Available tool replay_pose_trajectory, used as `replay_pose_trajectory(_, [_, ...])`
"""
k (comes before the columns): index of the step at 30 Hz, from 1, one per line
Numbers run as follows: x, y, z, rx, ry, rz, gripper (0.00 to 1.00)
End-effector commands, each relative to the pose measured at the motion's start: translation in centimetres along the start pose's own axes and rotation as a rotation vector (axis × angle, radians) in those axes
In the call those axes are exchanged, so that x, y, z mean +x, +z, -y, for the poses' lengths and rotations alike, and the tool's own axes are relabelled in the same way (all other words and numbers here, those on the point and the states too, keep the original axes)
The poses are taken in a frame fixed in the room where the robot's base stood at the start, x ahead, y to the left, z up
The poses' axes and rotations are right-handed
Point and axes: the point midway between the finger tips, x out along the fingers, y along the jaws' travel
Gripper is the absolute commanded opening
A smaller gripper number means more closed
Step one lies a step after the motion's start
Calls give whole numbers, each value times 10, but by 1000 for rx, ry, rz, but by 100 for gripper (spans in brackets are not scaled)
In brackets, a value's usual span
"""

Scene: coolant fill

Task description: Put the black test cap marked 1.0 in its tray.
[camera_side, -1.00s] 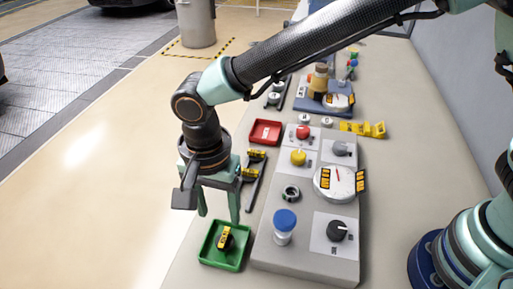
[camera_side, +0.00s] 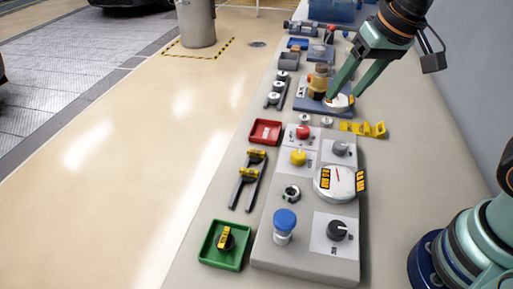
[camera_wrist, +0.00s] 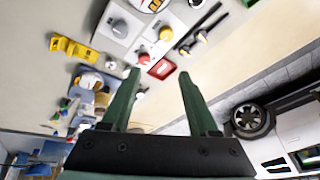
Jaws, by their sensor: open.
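A black cap with a yellow label (camera_side: 226,239) sits in the green tray (camera_side: 207,246) at the front left of the bench in the side view. The print on its label is too small to read. My gripper (camera_side: 343,97) is far from that tray, up by the blue stand with the amber vessel and white gauge. In the side view its fingertips overlap the gauge; I cannot tell whether they touch it. In the wrist view my gripper (camera_wrist: 158,76) is open, with nothing held between the fingers.
A red tray (camera_side: 265,132) and a black fork rack (camera_side: 248,180) with yellow-marked pieces stand along the left edge. A grey panel (camera_side: 265,253) carries knobs and a gauge. The blue stand (camera_side: 305,102) is behind it. Yellow blocks (camera_side: 362,128) lie at the right.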

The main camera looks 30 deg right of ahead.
Motion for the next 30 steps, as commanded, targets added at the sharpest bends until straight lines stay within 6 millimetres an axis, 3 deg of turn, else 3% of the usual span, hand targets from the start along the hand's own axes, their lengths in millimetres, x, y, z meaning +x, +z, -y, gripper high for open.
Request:
replay_pose_trajectory(1, [-6,3,-19,-33,7,-37,61])
replay_pose_trajectory(3, [-10,7,-37,-90,21,-71,61])
replay_pose_trajectory(9, [-15,17,-65,-193,54,-126,61])
replay_pose_trajectory(30, [-15,18,-68,-212,59,-131,61])
